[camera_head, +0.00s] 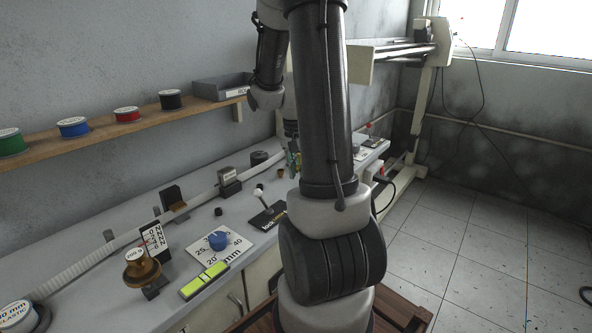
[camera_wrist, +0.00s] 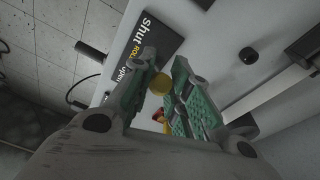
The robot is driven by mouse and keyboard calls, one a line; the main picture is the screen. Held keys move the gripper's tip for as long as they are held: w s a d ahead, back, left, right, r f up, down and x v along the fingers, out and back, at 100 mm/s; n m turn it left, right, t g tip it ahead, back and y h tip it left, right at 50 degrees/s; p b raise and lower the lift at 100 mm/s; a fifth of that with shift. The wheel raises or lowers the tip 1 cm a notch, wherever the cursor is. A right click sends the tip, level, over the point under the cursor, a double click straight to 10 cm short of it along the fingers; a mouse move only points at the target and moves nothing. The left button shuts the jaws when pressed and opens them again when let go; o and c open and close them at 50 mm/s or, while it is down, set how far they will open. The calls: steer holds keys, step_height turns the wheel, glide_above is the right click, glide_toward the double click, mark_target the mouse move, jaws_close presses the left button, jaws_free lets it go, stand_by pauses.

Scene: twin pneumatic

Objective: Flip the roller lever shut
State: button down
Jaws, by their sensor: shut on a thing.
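The roller lever's black plate (camera_wrist: 150,38), lettered "shut" and "open", lies on the white bench in the wrist view. A yellow round end (camera_wrist: 160,83), apparently the lever's roller, sits between my gripper's (camera_wrist: 166,66) green-padded fingers, which are closed on it close to the "open" lettering. A small red and yellow part (camera_wrist: 159,117) shows deeper between the fingers. The lever's shaft is hidden by the fingers. In the head view my gripper (camera_head: 293,163) is low over the bench, partly behind my arm, and the lever cannot be made out there.
A black plate with a white-knobbed lever (camera_head: 258,193), a blue dial (camera_head: 218,240) and a yellow-green block (camera_head: 204,281) stand nearer on the bench. Spools line the wooden shelf (camera_head: 90,138).

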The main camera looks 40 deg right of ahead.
steer(key=c, duration=1.3)
jaws_free()
steer(key=shift+a, duration=0.1)
step_height(320, 180, up, 12)
steer(key=a, duration=0.1)
steer(key=shift+s+a, duration=0.25)
steer(key=shift+a, duration=0.1)
steer(key=shift+f, duration=0.1)
